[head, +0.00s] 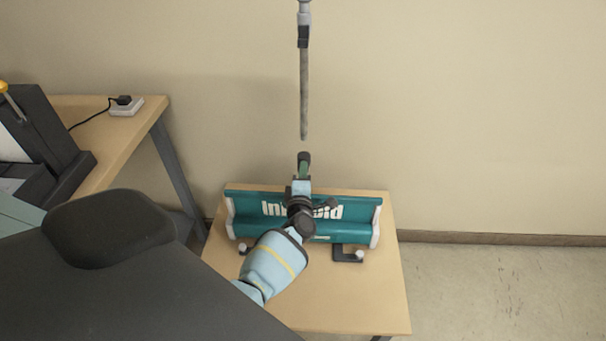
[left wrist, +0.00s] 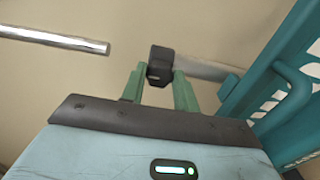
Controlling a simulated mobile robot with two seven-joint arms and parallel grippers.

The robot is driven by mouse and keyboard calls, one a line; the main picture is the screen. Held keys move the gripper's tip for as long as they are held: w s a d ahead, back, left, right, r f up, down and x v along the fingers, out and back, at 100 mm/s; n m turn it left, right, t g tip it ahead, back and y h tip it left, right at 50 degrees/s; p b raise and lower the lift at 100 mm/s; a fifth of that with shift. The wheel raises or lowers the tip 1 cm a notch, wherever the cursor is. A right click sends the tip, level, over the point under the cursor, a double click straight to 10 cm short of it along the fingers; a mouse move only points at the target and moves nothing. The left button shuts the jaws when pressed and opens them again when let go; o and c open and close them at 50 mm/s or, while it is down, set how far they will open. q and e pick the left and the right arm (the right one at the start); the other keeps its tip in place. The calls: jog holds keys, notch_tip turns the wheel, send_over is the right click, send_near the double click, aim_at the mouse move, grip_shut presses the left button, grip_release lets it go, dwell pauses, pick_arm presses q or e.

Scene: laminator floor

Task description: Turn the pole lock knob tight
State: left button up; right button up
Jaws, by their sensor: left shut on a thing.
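The pole lock knob (left wrist: 161,54) is a black block in the left wrist view, on the end of a grey tube (left wrist: 205,69). My left gripper (left wrist: 159,78) has its green fingers on either side of the knob and is shut on it. In the head view my left gripper (head: 303,172) reaches in front of the teal stand, and the knob is hard to make out. A thin upright grey pole (head: 303,95) with a dark collar stands above it. A silver rod end (left wrist: 60,38) shows apart from the knob in the wrist view. My right gripper is not in view.
The teal banner base (head: 350,222) with white lettering and pale end caps stands on a small wooden table (head: 345,300), on dark feet. A desk (head: 120,145) at left holds a white socket block (head: 126,106) and a dark machine (head: 40,140). Floor at right is clear.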

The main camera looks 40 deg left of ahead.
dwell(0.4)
pick_arm(q)
jog(key=o, duration=1)
jog(key=shift+c, duration=0.2)
jog(key=p+v, duration=0.1)
jog(key=v, duration=0.6)
jog(key=shift+s+d, duration=0.25)
jog(key=shift+s, duration=0.1)
